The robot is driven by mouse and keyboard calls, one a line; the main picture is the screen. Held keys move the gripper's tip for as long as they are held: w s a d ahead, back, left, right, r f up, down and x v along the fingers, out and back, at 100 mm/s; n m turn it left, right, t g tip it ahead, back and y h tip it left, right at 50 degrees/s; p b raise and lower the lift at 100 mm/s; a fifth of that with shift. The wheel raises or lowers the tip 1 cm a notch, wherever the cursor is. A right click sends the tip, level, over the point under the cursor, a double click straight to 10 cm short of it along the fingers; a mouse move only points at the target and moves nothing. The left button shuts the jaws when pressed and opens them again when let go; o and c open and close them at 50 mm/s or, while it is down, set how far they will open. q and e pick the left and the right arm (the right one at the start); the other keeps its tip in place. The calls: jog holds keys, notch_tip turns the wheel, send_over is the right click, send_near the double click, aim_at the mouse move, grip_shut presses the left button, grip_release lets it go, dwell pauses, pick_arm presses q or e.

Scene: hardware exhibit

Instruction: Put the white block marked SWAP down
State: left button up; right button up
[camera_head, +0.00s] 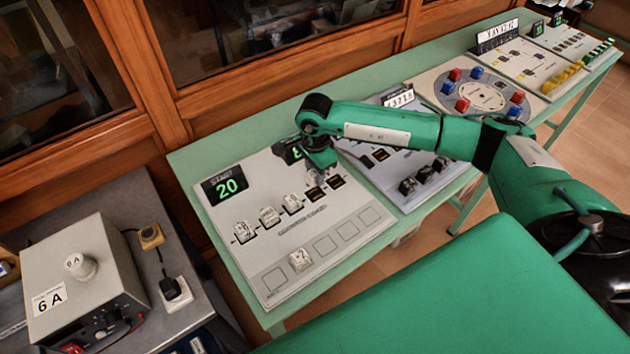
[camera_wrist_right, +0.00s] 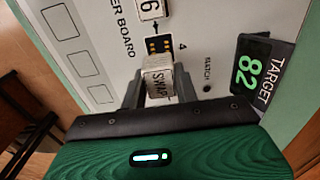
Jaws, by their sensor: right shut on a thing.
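The white block marked SWAP (camera_wrist_right: 158,84) is between the two fingers of my right gripper (camera_wrist_right: 157,92), which is shut on it. In the head view my right gripper (camera_head: 317,170) points down over the back part of the grey number board (camera_head: 345,216). In the wrist view the block is beside the dark slot (camera_wrist_right: 159,45) near the number 4. I cannot tell whether the block touches the board. Three white blocks stand in a row to the left, one of them the left block (camera_head: 244,232). My left gripper is not in view.
A START display (camera_head: 226,186) reads 20; a TARGET display (camera_wrist_right: 245,75) reads 82. One white block (camera_head: 300,260) lies in the board's front row, beside empty outlined squares (camera_head: 324,245). A second panel (camera_head: 440,186) lies to the right, under my arm. A grey device (camera_head: 85,270) stands left.

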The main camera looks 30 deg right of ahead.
aim_at(315, 194)
notch_tip(315, 194, down, 2)
jog(key=shift+f, duration=0.1)
notch_tip(315, 194, down, 3)
jog(key=shift+f+p, duration=0.2)
jog(key=shift+p, duration=0.45)
jog(key=shift+f, duration=0.25)
jog(key=o, duration=1)
jog(key=shift+c, duration=0.2)
jog(key=shift+r, duration=0.1)
